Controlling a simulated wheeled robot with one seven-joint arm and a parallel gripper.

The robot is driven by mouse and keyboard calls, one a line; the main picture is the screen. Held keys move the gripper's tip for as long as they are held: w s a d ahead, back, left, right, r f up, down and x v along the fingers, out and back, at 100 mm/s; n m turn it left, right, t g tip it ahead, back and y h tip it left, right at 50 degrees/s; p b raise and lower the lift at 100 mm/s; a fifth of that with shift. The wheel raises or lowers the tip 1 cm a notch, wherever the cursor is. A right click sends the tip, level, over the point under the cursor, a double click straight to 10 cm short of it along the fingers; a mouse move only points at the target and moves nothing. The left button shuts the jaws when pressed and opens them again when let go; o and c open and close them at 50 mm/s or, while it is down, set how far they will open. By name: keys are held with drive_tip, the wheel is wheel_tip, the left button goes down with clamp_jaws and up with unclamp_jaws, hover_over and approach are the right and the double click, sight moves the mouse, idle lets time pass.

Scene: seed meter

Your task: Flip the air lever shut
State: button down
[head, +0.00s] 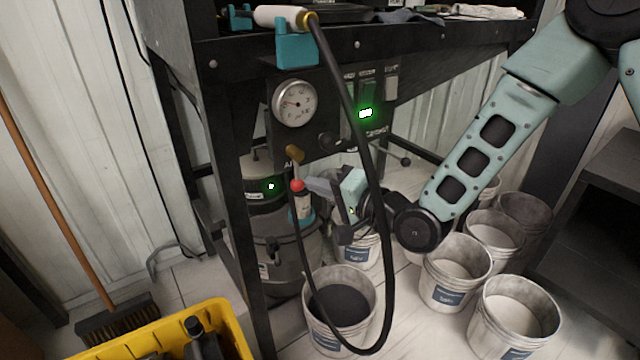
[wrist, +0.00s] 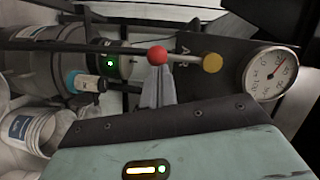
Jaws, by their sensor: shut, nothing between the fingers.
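The air lever is a short rod with a red ball knob (head: 297,185), hanging down from a brass fitting (head: 294,154) below the round gauge. In the wrist view the red knob (wrist: 157,55) and the brass end (wrist: 211,62) are joined by a thin metal rod. My gripper (head: 310,185) is shut and empty, its grey fingers pointing left at the knob from the right. In the wrist view the fingertips (wrist: 157,80) are right by the knob and overlap it closely; I cannot tell whether they touch.
A pressure gauge (head: 295,103) and a lit green switch (head: 366,113) sit on the panel above. A black hose (head: 383,240) loops down in front of my gripper. Several buckets (head: 455,272) stand on the floor at right; a yellow crate (head: 235,325) is at front left.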

drive_tip(key=shift+s+a+m, duration=0.1)
drive_tip(key=shift+a+m, duration=0.05)
drive_tip(key=shift+m, duration=0.15)
drive_tip(key=shift+s+a+f+m+y+p, duration=0.25)
drive_tip(key=shift+a+m+y, duration=0.2)
drive_tip(key=shift+m, duration=0.45)
drive_tip(key=s+a+r+m+t, duration=0.4)
drive_tip(key=a+m+t, duration=0.1)
drive_tip(key=m, duration=1.2)
drive_tip(key=shift+a+p, duration=0.4)
drive_tip(key=shift+h, duration=0.25)
